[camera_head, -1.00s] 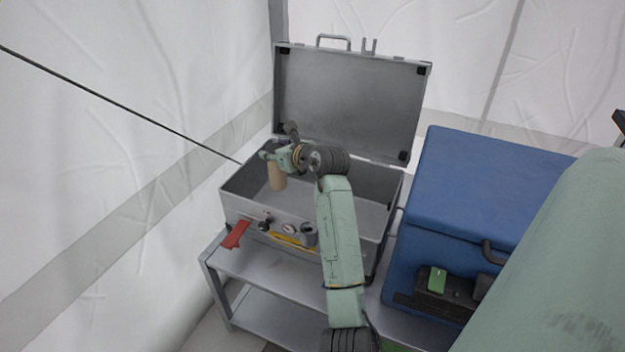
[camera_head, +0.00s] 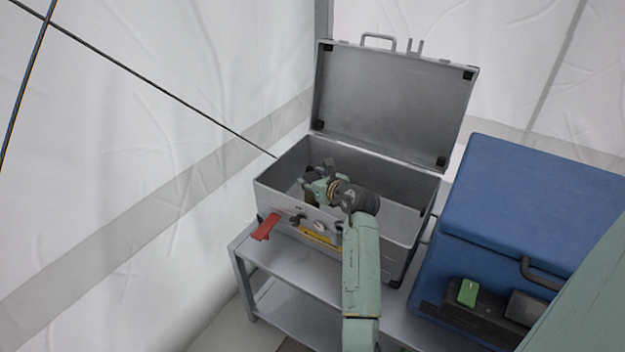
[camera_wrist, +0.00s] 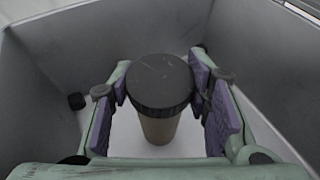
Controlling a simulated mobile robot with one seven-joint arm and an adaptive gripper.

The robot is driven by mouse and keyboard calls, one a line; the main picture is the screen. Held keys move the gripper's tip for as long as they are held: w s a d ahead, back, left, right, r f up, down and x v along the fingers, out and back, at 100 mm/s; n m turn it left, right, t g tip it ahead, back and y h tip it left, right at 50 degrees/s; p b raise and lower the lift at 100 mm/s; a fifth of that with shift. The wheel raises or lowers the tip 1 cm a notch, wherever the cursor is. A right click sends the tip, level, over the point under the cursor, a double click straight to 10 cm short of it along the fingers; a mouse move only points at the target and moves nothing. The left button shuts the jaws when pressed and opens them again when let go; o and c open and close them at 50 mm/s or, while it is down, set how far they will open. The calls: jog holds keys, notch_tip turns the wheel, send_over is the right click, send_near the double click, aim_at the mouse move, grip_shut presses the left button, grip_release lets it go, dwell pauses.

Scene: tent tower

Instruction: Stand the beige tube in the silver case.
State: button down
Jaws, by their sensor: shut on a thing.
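The silver case (camera_head: 268,187) stands open on the table, its lid raised at the back. My gripper (camera_head: 312,190) is inside the case near its left end. In the wrist view my gripper (camera_wrist: 166,95) has its purple pads on either side of the beige tube (camera_wrist: 160,128), shut on it near the dark cap. The tube is upright, with the case's grey walls around it and the pale case floor below. Whether its base touches the floor cannot be told. In the head view my gripper and arm mostly hide the tube.
A red clamp-like piece (camera_head: 266,226), small dark items and a yellow tool (camera_head: 321,238) lie along the case's front. A blue box (camera_head: 540,210) with a green item (camera_head: 467,292) before it stands at the right. The case's right part looks empty.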

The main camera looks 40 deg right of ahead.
jog(key=shift+f, duration=0.15)
jog(key=c, duration=0.9)
grip_release()
jog(key=shift+o, duration=0.2)
jog(key=shift+s+r, duration=0.15)
jog(key=shift+r, duration=0.05)
jog(key=v, duration=1.1)
jog(key=shift+s+b, duration=0.3)
jog(key=shift+b, duration=0.1)
jog(key=shift+r, duration=0.15)
